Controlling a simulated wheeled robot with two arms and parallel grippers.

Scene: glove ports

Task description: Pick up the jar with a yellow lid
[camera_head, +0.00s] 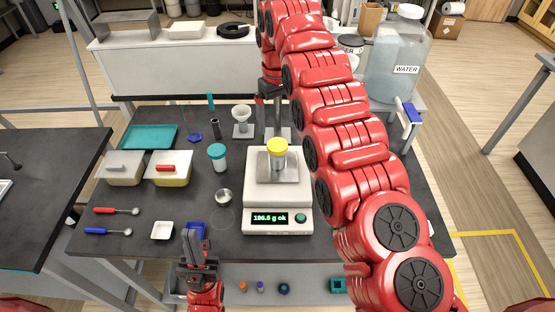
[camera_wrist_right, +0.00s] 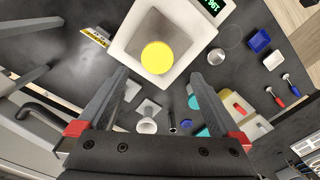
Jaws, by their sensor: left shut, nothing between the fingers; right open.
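The jar with a yellow lid (camera_head: 277,153) stands upright on the steel pan of a white scale (camera_head: 265,195), whose display reads about 196.5 g. In the right wrist view, its round yellow lid (camera_wrist_right: 157,57) lies just beyond the fingertips, roughly centred between them. My right gripper (camera_wrist_right: 160,76) is open and empty. In the head view it is behind the jar and largely hidden by my arm. My left gripper (camera_head: 191,236) is shut and empty, low at the table's front edge, left of the scale.
A teal-lidded jar (camera_head: 217,157), a metal cup (camera_head: 223,196) and a blue tray (camera_head: 196,230) stand left of the scale. Two bins, spoons and a teal tray fill the left side.

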